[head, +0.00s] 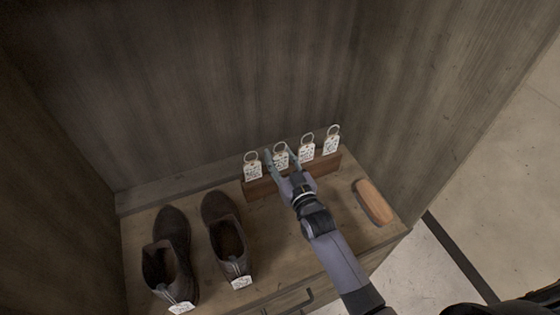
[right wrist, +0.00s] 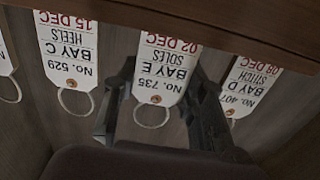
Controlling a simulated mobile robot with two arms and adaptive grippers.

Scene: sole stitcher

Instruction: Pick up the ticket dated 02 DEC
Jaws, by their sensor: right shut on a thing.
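The ticket dated 02 DEC (right wrist: 168,68) is a white tag with a metal ring, reading BAY E, SOLES, No. 735, upside down in the right wrist view. In the head view it is the second ticket from the left (head: 281,160), standing in line with the others at the wooden rack (head: 262,188). My right gripper (head: 280,154) has one finger on each side of this ticket and is shut on it. The ticket's lower end meets the rack's edge; whether it sits in a slot is hidden. My left gripper is not in view.
Close beside it stand the 08 DEC ticket (right wrist: 246,88) and the 15 DEC ticket (right wrist: 70,48), with another ticket (head: 331,146) at the right end. A brush (head: 374,202) lies right of my arm. Two dark shoes (head: 226,240) with tags stand left. Cabinet walls enclose the shelf.

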